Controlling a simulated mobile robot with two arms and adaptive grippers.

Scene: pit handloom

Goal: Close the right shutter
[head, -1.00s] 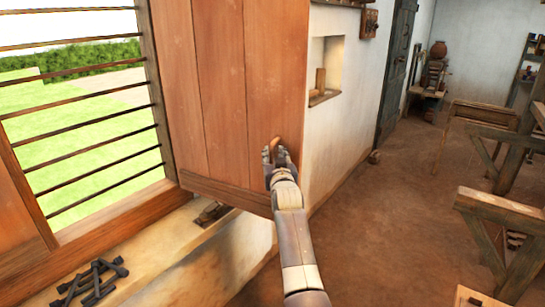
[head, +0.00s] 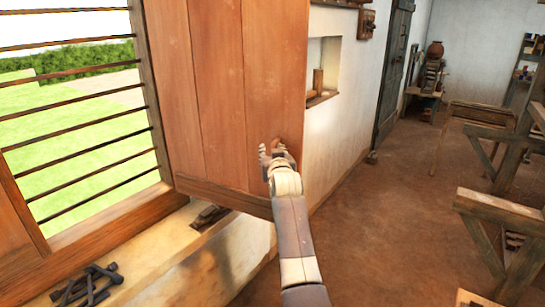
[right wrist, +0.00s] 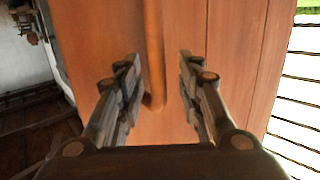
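The right shutter (head: 220,90) is a reddish-brown plank panel. It stands open, swung out into the room from the right side of the barred window (head: 75,120). A wooden peg-like handle (right wrist: 154,50) stands out from its face and shows small in the head view. My right gripper (head: 276,153) is at the shutter's lower free edge, in front of the handle. In the right wrist view its two fingers (right wrist: 158,72) are spread, with the handle between them and a gap on each side. My left gripper is not in view.
Dark metal pieces (head: 88,287) lie on the pale ledge below the window. A wall niche (head: 322,68) is just beyond the shutter's free edge. Wooden loom frames (head: 500,212) stand at the right. The earthen floor (head: 390,220) between is clear.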

